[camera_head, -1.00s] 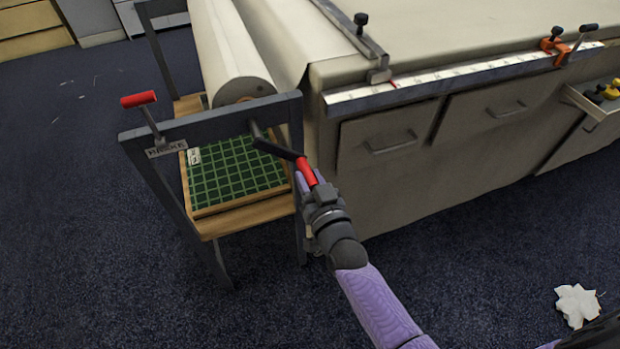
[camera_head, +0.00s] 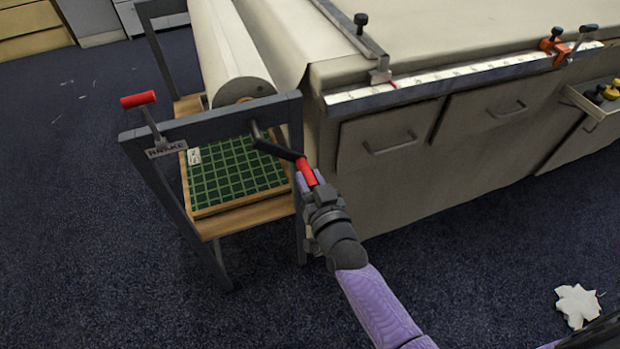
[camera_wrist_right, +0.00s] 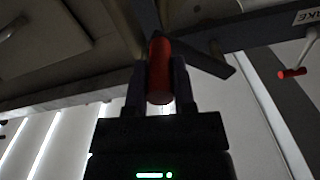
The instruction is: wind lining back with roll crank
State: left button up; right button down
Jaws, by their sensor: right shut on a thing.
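The roll crank (camera_head: 277,148) is a dark arm with a red handle, on the front of the grey roll stand. My right gripper (camera_head: 309,178) is shut on the crank's red handle (camera_head: 306,171). The right wrist view shows that red handle (camera_wrist_right: 160,72) between my fingers. The cream lining roll (camera_head: 232,55) lies in the stand, and its cloth runs right onto the long table (camera_head: 450,35). A second red-handled lever (camera_head: 139,100), above a plate reading BRAKE (camera_head: 166,149), stands at the stand's left. My left gripper is out of view.
A green gridded board (camera_head: 235,175) lies on the stand's wooden shelf. A metal ruler edge (camera_head: 450,78) with clamps runs along the table front, above drawers. An open drawer (camera_head: 590,103) sticks out at right. A white scrap (camera_head: 578,304) lies on the carpet.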

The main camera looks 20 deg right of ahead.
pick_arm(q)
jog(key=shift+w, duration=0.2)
pick_arm(e)
jog(key=d+r+n+p, duration=0.1)
jog(key=r+n+p, duration=0.1)
jog(key=shift+p, duration=0.3)
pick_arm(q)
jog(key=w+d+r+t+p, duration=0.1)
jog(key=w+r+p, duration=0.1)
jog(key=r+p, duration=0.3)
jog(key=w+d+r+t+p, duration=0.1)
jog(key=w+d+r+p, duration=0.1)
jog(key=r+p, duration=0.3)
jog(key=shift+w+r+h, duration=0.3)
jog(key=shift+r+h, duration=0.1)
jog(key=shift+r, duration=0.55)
pick_arm(e)
notch_tip(320, 180, up, 9)
jog(key=d+n, duration=0.1)
jog(key=n, duration=0.8)
jog(key=shift+n, duration=0.4)
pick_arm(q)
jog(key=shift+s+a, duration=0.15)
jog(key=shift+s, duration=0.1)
